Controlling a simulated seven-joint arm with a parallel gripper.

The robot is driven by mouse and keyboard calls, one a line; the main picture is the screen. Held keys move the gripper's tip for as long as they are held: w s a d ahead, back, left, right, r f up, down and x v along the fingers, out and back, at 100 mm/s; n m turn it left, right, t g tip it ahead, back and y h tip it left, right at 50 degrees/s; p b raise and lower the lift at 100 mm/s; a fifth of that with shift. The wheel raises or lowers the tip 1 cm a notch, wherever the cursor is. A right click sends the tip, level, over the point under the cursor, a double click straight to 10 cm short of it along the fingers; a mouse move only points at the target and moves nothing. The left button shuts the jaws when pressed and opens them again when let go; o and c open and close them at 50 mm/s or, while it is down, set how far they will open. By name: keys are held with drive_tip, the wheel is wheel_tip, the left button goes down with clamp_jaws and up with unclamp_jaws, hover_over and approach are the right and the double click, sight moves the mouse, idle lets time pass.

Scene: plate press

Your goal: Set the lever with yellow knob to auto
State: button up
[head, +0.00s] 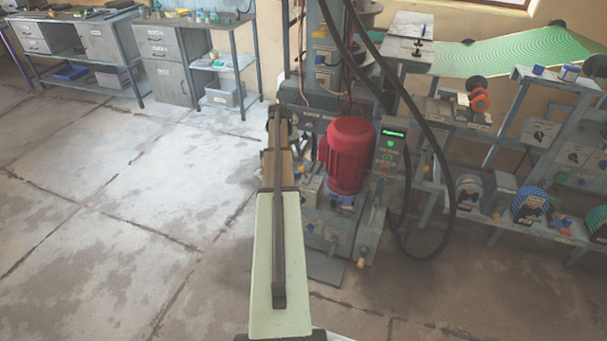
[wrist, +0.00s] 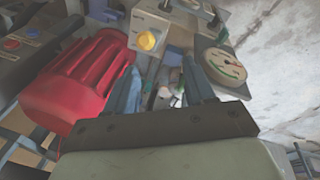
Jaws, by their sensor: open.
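A round yellow knob (wrist: 147,41) shows in the wrist view on the face of a pale grey box (wrist: 152,24). It lies beyond my fingertips, and I cannot make out a lever arm under it. My gripper (wrist: 162,80) is open, with its two bluish fingers apart and nothing held between them. The fingers are short of the box and do not visibly touch it. In the head view my arm reaches forward to the left of the red motor and hides part of the machine. The fingertips cannot be made out there. I cannot read an auto mark.
The ribbed red motor (head: 348,155) stands close by and fills the left of the wrist view (wrist: 78,82). A round dial gauge (wrist: 224,66) is on the right. A control box with a green display (head: 393,135) and black hoses (head: 436,150) stand right of the motor. Floor at left is clear.

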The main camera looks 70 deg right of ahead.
sight(304, 173)
drive_tip(key=shift+g+y, duration=0.3)
drive_tip(key=shift+g, duration=0.4)
drive_tip(key=x, duration=0.5)
drive_tip(key=d+x, duration=0.1)
drive_tip(key=x, duration=0.8)
drive_tip(key=shift+s+d+f, duration=0.15)
drive_tip(key=shift+s+d, duration=0.15)
drive_tip(key=shift+s, duration=0.1)
drive_tip(key=shift+c, duration=0.4)
clamp_jaws()
